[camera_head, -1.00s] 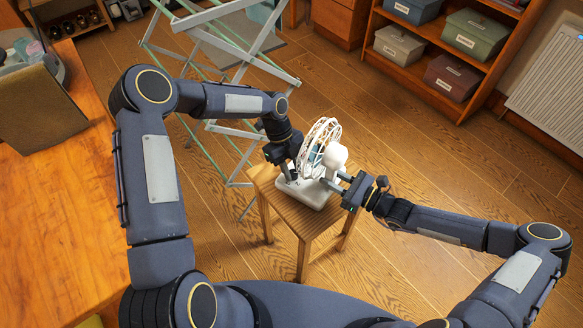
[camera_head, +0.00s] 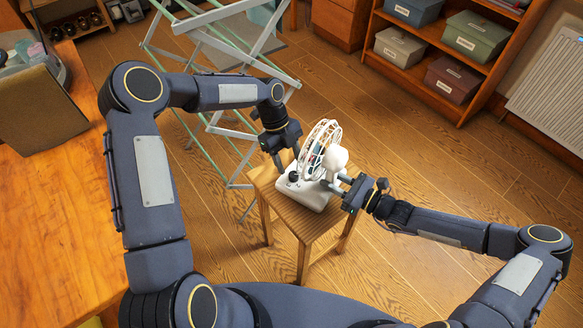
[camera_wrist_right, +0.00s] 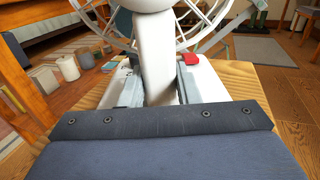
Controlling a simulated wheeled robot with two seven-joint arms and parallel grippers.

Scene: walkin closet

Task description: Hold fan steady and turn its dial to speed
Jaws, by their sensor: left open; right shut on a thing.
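A white desk fan (camera_head: 318,155) with a round cage stands upright on a small wooden stool (camera_head: 317,222). Its black dial (camera_head: 293,177) shows on the front left of the white base. My right gripper (camera_head: 338,183) is shut on the fan's white neck. The right wrist view shows the neck (camera_wrist_right: 157,65) between its two fingers (camera_wrist_right: 158,88). My left gripper (camera_head: 285,162) is open, above and just behind the dial, apart from it as far as I can tell. Its fingertips are small in the head view.
A folding drying rack (camera_head: 215,95) stands behind the stool on the left. A wooden table (camera_head: 55,200) fills the left side. A shelf with storage boxes (camera_head: 452,77) and a radiator (camera_head: 548,85) stand at the back right. Floor to the right is clear.

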